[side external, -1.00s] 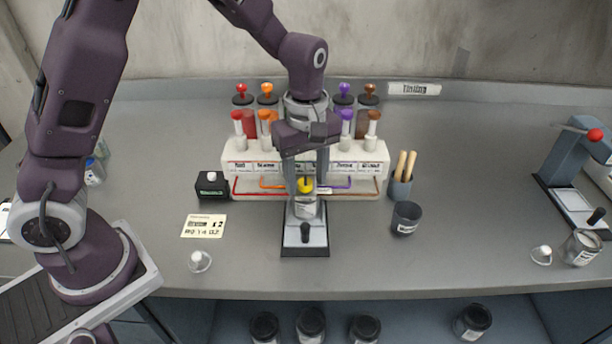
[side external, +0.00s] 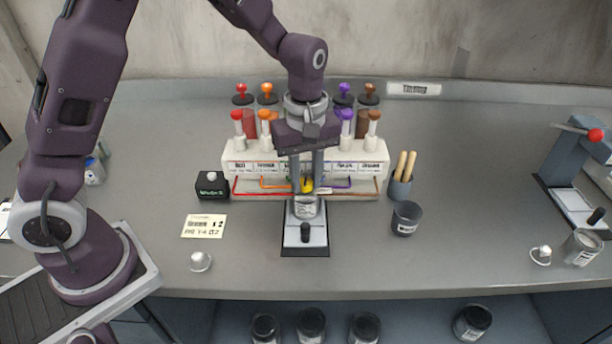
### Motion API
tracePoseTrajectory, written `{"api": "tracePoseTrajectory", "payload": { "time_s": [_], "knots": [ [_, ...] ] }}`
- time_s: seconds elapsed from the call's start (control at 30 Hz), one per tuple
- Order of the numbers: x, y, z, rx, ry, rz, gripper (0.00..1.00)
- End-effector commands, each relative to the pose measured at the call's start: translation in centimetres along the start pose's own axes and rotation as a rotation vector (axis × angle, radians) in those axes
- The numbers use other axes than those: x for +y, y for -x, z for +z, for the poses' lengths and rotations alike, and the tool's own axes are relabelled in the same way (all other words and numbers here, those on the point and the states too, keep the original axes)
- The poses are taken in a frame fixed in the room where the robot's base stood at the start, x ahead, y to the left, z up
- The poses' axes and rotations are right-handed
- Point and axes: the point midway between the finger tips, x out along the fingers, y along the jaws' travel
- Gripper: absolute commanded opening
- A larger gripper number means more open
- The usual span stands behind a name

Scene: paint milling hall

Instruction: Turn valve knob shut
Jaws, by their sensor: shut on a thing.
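The yellow valve knob (side external: 308,186) is at the front middle of the white dispenser rack (side external: 240,168). My gripper (side external: 305,182) reaches down from above, its fingers on either side of the knob and shut on it. The fingers hide part of the knob and the rack's middle. A small pale labelled cup (side external: 305,208) stands just below the knob on a scale (side external: 305,243). The gap between the knob and the cup is hard to make out.
Red (side external: 237,115), orange (side external: 265,115), purple (side external: 346,115) and brown (side external: 374,116) knobs stand close around my gripper. A black box (side external: 212,185) is left of the rack; a dark cup (side external: 406,218) is right. The front bench between is mostly clear.

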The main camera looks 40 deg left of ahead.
Motion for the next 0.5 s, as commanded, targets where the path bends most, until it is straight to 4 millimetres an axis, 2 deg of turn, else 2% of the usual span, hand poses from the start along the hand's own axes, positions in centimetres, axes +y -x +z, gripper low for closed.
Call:
{"api": "tracePoseTrajectory", "payload": {
  "time_s": [0.5],
  "knots": [
    [-0.11,0.06,-0.06,0.000,-0.470,0.001,0.00]
  ]
}}
